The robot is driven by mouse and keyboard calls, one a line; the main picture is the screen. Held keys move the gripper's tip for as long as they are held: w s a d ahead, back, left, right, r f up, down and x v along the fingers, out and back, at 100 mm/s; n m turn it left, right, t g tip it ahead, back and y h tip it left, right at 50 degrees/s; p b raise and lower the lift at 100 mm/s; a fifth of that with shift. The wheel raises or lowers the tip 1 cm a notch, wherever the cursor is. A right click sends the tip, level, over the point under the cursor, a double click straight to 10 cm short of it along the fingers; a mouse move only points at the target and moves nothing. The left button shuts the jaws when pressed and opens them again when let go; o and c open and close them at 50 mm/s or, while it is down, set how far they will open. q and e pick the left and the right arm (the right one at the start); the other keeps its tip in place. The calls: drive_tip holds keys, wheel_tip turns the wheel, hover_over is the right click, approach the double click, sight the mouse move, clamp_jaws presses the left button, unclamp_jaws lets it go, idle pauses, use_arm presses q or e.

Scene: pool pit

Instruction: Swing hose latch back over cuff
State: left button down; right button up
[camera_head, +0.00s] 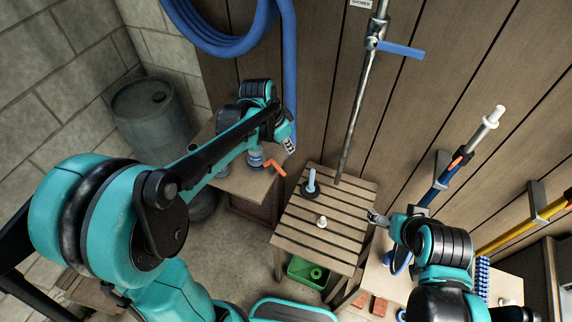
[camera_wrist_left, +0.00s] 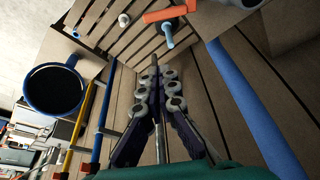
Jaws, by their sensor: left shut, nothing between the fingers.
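The orange latch (camera_head: 275,167) sticks out to the right from the blue-grey hose cuff (camera_head: 254,159) on the wooden stand at the left. The latch also shows at the top edge of the left wrist view (camera_wrist_left: 168,14). The blue hose (camera_head: 289,85) hangs down the wall close by and crosses the right of the left wrist view (camera_wrist_left: 250,115). My left gripper (camera_head: 290,146) is shut and empty, just above and right of the latch, apart from it. My right gripper (camera_head: 377,217) is right of the slatted table; its finger opening is unclear.
The slatted table (camera_head: 295,237) carries a light-blue upright piece (camera_head: 311,180) and a small white piece (camera_head: 321,222). A metal pipe (camera_head: 356,105) with a blue lever (camera_head: 402,49) runs down the wall. A grey barrel (camera_head: 152,112) stands left. A green crate (camera_head: 296,277) is below the table.

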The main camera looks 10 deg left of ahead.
use_arm(q)
wheel_tip(320, 180, down, 10)
drive_tip(key=b, duration=0.1)
drive_tip(key=shift+s+a+r+b, duration=0.2)
drive_tip(key=shift+r+b, duration=0.05)
drive_tip(key=shift+b, duration=0.15)
drive_tip(key=shift+s, duration=0.1)
idle(0.4)
